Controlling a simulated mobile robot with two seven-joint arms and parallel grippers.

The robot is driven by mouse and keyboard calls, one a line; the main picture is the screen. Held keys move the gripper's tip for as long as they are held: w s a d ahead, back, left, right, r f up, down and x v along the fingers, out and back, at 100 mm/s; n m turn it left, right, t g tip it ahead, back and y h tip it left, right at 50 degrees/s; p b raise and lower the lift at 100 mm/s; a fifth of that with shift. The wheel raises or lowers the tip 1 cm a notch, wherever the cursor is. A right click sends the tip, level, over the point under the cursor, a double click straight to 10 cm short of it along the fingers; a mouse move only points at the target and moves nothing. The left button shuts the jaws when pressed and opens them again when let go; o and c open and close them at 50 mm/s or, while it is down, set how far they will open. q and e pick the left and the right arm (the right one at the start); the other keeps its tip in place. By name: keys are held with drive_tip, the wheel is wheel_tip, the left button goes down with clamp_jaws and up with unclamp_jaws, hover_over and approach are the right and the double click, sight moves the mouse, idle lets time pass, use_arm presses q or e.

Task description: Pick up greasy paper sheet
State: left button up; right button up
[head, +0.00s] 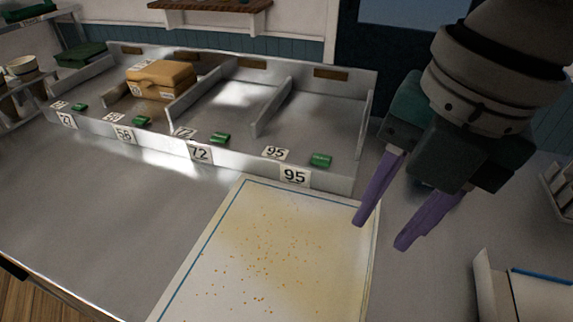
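The greasy paper sheet (262,250) lies flat on the grey counter at the bottom middle of the head view. It is pale, with a blue line along its edge, a yellowish stain and many small orange crumbs. Its lower part runs out of the frame. My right gripper (381,234) hangs above the sheet's right edge, with two purple fingers pointing down and apart. Nothing shows between the fingers. I cannot tell how high the fingertips are above the sheet. My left gripper is not in view.
A metal rack with numbered bays (225,146) stands behind the sheet, with small green tags along its front. A tan box (161,79) sits in one bay. A white tray with a blue strip (535,292) is at the lower right. The counter (110,215) left of the sheet is clear.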

drive_tip(key=f+n, duration=0.1)
drive_tip(key=f, duration=0.3)
drive_tip(key=w+d+f+b, duration=0.1)
drive_tip(key=f, duration=0.4)
drive_tip(key=w+d+f+n+h+b, duration=0.1)
drive_tip(key=f, duration=0.3)
drive_tip(key=shift+f+n, duration=0.15)
drive_tip(key=shift+n, duration=0.15)
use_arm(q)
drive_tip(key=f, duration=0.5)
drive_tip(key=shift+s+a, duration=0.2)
use_arm(e)
drive_tip(key=c, duration=0.6)
clamp_jaws()
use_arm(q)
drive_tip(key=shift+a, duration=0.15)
